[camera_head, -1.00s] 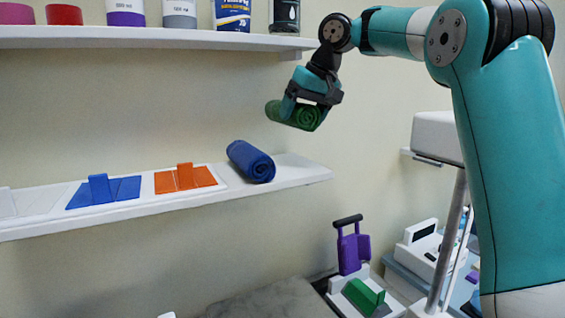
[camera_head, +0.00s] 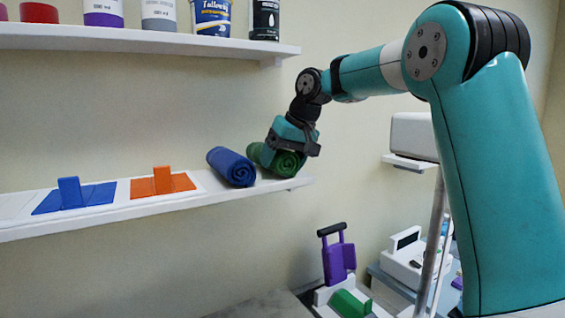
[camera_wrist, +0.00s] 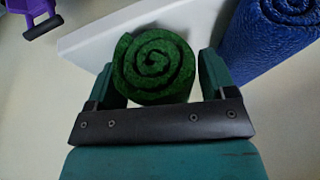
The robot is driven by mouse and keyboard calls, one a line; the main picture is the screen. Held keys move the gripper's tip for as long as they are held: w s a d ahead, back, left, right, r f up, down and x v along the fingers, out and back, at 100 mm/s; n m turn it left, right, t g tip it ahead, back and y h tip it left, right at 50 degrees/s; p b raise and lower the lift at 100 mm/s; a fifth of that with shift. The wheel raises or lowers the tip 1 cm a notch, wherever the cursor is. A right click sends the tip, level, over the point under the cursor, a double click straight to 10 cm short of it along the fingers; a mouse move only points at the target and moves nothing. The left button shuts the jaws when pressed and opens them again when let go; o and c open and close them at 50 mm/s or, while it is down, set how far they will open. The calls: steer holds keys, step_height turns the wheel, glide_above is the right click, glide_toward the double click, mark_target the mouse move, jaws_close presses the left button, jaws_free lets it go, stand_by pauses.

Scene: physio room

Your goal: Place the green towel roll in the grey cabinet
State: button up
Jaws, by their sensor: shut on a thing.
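The green towel roll (camera_head: 285,163) is in my gripper (camera_head: 290,148) at the right end of the lower white shelf, just right of the blue towel roll (camera_head: 231,167). In the wrist view the green roll (camera_wrist: 154,67) sits between the two fingers of my gripper (camera_wrist: 156,75), its spiral end facing the camera. The roll is at shelf height; I cannot tell whether it touches the shelf surface. No grey cabinet can be made out in these views.
The lower shelf (camera_head: 110,214) also holds an orange piece (camera_head: 163,182) and a blue piece (camera_head: 73,196). An upper shelf (camera_head: 140,40) with several tubs is above. A purple item (camera_head: 338,258) and a green block (camera_head: 350,303) are below right.

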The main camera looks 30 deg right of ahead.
steer(key=shift+f, duration=0.15)
steer(key=o, duration=0.9)
steer(key=shift+f+b, duration=0.2)
steer(key=shift+b, duration=0.25)
steer(key=p+v, duration=0.7)
steer(key=v, duration=1)
steer(key=shift+r+p, duration=0.35)
steer(key=shift+r, duration=0.05)
steer(key=shift+w, duration=0.1)
